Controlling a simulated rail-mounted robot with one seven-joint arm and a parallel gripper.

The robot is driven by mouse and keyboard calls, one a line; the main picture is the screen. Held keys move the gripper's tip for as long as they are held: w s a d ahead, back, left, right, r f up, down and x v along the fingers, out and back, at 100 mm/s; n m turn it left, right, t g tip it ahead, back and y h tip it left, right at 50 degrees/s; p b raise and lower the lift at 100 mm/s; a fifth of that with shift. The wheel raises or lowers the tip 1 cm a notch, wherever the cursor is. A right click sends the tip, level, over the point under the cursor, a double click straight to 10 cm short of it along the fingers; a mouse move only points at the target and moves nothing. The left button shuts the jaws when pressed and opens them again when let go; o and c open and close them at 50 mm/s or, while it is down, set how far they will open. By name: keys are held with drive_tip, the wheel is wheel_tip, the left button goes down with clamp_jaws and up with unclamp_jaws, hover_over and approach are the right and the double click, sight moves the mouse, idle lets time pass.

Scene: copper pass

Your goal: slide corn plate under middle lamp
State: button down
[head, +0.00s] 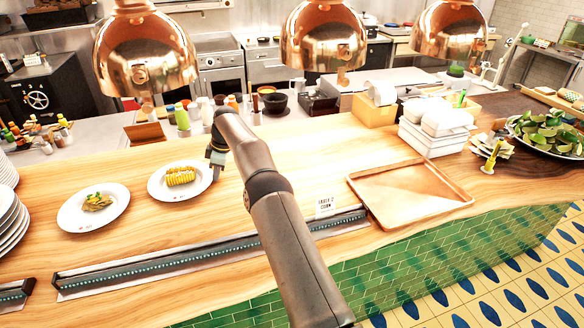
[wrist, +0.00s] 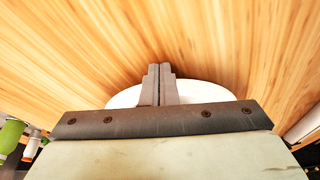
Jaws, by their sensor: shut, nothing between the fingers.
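The corn plate (head: 180,191), a white plate with yellow corn (head: 181,176) on it, lies on the wooden counter left of my arm. My gripper (head: 216,165) is at the plate's right edge, shut and empty. In the wrist view my shut fingers (wrist: 157,84) stand in front of the white plate (wrist: 202,94), which is partly hidden behind them; I cannot tell if they touch it. The middle lamp (head: 323,40) is a copper dome hanging over the counter, to the right of the plate.
A second plate (head: 93,219) with greenish food lies just left of the corn plate. A copper tray (head: 411,190), stacked white dishes (head: 436,128) and a small sign (head: 325,206) stand to the right. Copper lamps hang left (head: 144,55) and right (head: 448,32). A ticket rail (head: 210,252) runs along the front.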

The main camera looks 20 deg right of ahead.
drive_tip(key=shift+w+a+f, duration=0.1)
drive_tip(key=shift+a, duration=0.45)
drive_tip(key=v, duration=0.7)
drive_tip(key=shift+r, duration=0.3)
drive_tip(key=shift+f, duration=0.1)
drive_tip(key=s+a+r+b, duration=0.1)
drive_tip(key=s+b, duration=1.1)
drive_tip(key=b, duration=1.3)
drive_tip(key=shift+a, duration=0.2)
